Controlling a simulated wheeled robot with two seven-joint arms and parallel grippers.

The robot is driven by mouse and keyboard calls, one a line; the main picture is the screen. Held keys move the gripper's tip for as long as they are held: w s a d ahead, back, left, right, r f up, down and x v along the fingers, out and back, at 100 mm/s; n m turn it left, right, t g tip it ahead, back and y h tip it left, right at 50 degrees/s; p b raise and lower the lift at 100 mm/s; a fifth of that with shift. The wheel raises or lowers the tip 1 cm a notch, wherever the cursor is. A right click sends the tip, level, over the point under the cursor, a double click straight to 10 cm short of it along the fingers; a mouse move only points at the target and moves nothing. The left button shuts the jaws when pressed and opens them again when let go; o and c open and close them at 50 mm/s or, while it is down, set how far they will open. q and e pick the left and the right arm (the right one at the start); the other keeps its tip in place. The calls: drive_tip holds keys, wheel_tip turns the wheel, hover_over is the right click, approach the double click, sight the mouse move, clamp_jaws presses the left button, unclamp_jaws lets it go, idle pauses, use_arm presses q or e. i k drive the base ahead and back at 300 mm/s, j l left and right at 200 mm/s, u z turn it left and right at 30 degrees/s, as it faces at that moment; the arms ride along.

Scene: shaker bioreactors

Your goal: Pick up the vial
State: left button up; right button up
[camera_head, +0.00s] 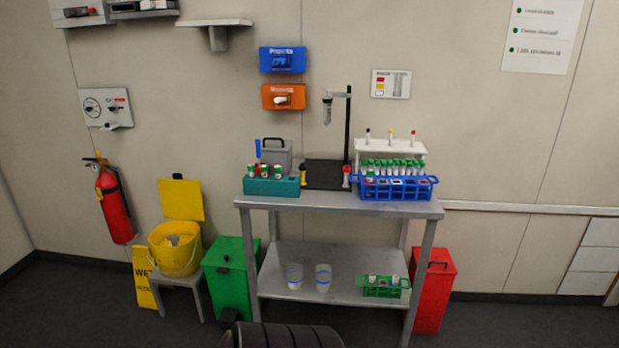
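Several small vials with green caps (392,163) stand in a blue rack (398,189) on the right of the grey table's top. A few vials with white, green and red caps (265,171) stand in a teal block (271,187) at the left of the top. More vials lie or stand in a green rack (383,288) on the lower shelf; their details are too small to tell. Which vial is meant cannot be told. Neither of my grippers shows in the head view.
The grey table (340,205) stands against the wall, with a black-rod stand (347,130) at its back. Two clear beakers (323,278) are on the lower shelf. A green bin (228,280), red bin (431,290) and yellow bucket (174,250) flank it.

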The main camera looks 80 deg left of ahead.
sight(369, 173)
drive_tip(key=u, duration=2.2)
